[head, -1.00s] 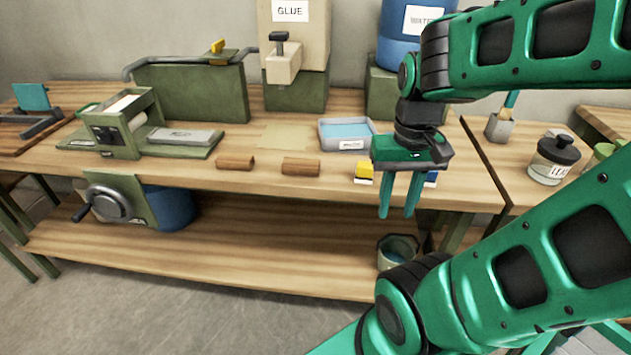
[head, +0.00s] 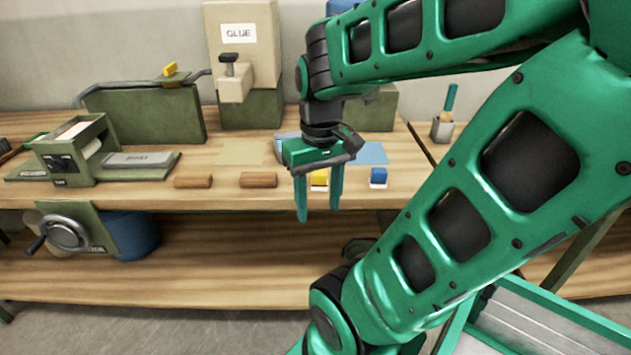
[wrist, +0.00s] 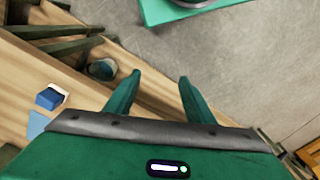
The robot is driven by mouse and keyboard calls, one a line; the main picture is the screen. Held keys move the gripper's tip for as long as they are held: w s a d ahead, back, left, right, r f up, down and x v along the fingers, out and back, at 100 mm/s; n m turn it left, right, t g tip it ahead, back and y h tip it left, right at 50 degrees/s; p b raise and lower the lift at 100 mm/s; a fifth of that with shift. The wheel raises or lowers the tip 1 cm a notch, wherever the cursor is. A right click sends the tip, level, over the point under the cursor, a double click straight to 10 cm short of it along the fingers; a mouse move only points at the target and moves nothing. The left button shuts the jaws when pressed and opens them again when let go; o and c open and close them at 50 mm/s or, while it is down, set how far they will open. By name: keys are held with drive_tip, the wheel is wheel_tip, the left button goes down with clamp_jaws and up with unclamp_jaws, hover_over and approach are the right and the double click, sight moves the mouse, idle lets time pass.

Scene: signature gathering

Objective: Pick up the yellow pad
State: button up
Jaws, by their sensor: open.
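The yellow pad (head: 319,177) is a small yellow block on a white base near the front edge of the wooden bench. My gripper is open and empty, fingers pointing down. Its fingertips appear lower in the picture than the pad, overlapping the bench's front edge; no contact shows. In the wrist view the open fingers (wrist: 158,82) have nothing between them, and the yellow pad is not visible.
A similar blue pad (head: 378,177) stands to the right, also in the wrist view (wrist: 48,97). Two brown rollers (head: 258,180) lie left. A light-blue sheet (head: 370,153) and a tray (head: 287,143) partly behind my gripper lie further back. A lower shelf (head: 190,275) runs beneath the bench.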

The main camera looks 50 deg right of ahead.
drive_tip(key=w+d+r+n, duration=0.3)
drive_tip(key=w+d+n, duration=0.3)
drive_tip(key=w+d, duration=0.1)
drive_tip(key=n, duration=0.6)
hover_over(319, 172)
drive_tip(key=shift+a+r, duration=0.25)
drive_tip(key=shift+r, duration=0.1)
drive_tip(key=shift+w+d+f, duration=0.1)
drive_tip(key=shift+d+f, duration=0.05)
drive_tip(key=shift+f, duration=0.15)
wheel_tip(319, 172, down, 10)
drive_tip(key=shift+d+f, duration=0.1)
drive_tip(key=shift+d, duration=0.05)
drive_tip(key=c, duration=1.1)
